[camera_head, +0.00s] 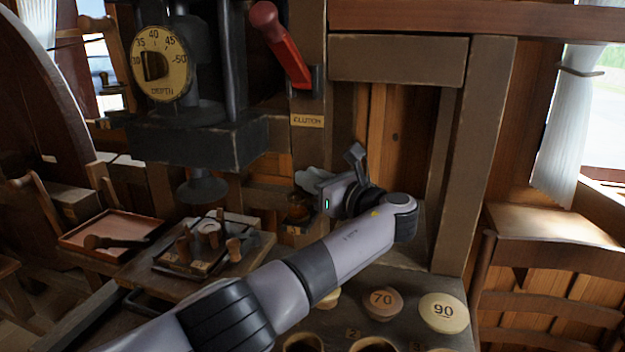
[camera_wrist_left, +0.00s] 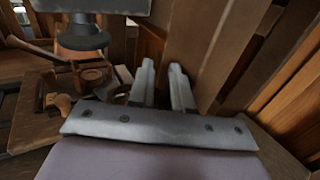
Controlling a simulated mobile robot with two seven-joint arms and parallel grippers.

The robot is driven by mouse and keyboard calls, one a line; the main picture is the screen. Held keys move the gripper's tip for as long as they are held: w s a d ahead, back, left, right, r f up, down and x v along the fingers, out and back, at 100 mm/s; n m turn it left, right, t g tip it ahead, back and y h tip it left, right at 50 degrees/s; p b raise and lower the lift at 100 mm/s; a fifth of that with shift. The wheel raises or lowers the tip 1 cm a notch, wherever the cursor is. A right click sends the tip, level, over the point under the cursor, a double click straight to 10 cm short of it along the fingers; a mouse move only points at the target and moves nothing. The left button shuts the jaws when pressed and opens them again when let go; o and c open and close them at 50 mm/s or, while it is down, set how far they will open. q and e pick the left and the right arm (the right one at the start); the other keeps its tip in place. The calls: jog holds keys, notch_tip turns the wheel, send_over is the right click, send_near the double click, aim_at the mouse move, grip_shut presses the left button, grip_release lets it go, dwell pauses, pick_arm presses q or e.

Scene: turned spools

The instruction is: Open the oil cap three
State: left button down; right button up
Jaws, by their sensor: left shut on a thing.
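My left gripper (camera_head: 308,182) is at the wooden post below the clutch plate, beside a small brown cup-like fitting (camera_head: 297,213) with a numbered tag under it. In the left wrist view my two pale fingers (camera_wrist_left: 162,72) point away from the camera with a narrow gap between them. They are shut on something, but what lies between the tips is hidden. I cannot make out an oil cap marked three; the wrist and fingers cover that spot in the head view. My right gripper is not in view.
A red clutch lever (camera_head: 281,45) hangs above. A depth dial (camera_head: 162,64) and dark press head (camera_head: 195,140) stand left. A tray with wooden spools (camera_head: 207,240) sits below.

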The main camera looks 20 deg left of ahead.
pick_arm(q)
jog(key=shift+a, duration=0.1)
jog(key=c, duration=1.1)
grip_release()
jog(key=shift+r, duration=0.1)
jog(key=shift+r+t, duration=0.1)
jog(key=shift+t, duration=0.2)
